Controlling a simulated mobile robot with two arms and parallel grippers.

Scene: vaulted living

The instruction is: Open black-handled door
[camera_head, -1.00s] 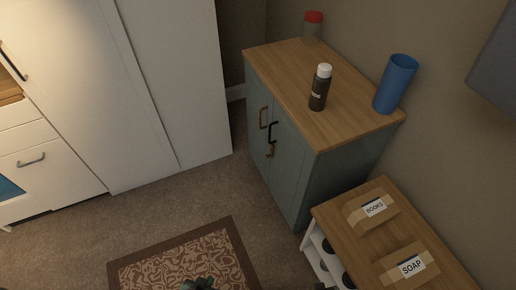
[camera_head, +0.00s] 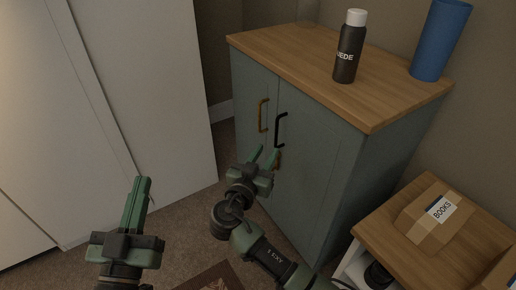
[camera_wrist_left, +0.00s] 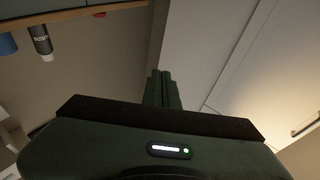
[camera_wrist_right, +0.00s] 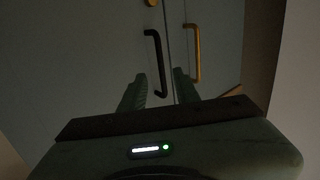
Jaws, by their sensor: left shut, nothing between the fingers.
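The grey-green cabinet (camera_head: 325,160) has two closed doors. The right door carries the black handle (camera_head: 281,130); it also shows in the right wrist view (camera_wrist_right: 158,65). The left door carries a brass handle (camera_head: 263,115), also in the right wrist view (camera_wrist_right: 196,55). My right gripper (camera_head: 266,157) is open just in front of the doors, below the black handle in the head view. In the right wrist view its fingers (camera_wrist_right: 158,88) stand either side of the handle's near end; contact cannot be told. My left gripper (camera_head: 139,190) is shut and empty, left of the cabinet.
A dark bottle (camera_head: 348,48) and a blue cup (camera_head: 438,42) stand on the cabinet's wooden top. A low wooden-topped unit (camera_head: 385,226) with a box labelled BOOKS (camera_head: 433,215) stands at the right. A white wardrobe (camera_head: 165,90) is at the left. Carpet lies between.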

